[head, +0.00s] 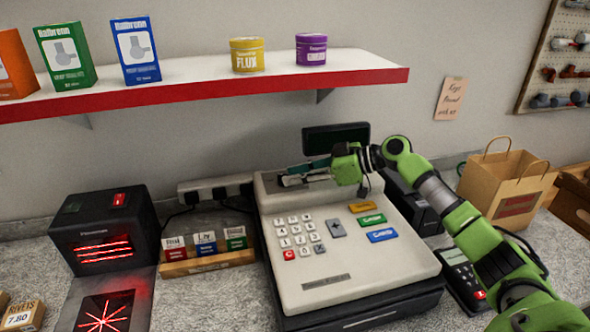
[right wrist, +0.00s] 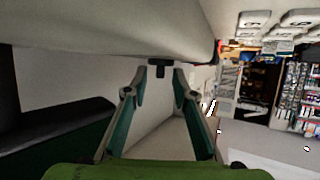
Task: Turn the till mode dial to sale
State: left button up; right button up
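The till (head: 345,262) is a pale cash register on the counter, with number keys and coloured keys on its sloped top. My right gripper (head: 284,176) reaches from the right across the till's raised back strip, its fingers pointing left. In the right wrist view its two fingers (right wrist: 160,72) are apart. A small black T-shaped part (right wrist: 159,68), probably the mode dial, shows between the fingertips against the pale till surface, with a gap on each side. I cannot read the dial's setting or marks. In the head view the fingers hide this spot. My left gripper is not in view.
A dark display (head: 335,138) stands behind the till. A black scanner box (head: 105,230) and a small card holder (head: 208,262) stand left of it. A card terminal (head: 462,275) and a paper bag (head: 507,186) are at right. A red-edged shelf (head: 215,84) hangs above.

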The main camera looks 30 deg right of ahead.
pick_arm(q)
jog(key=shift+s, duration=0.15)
pick_arm(e)
jog(key=shift+w+a+f, duration=0.15)
jog(key=c, duration=0.6)
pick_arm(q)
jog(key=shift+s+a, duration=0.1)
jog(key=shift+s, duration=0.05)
pick_arm(e)
grip_shut()
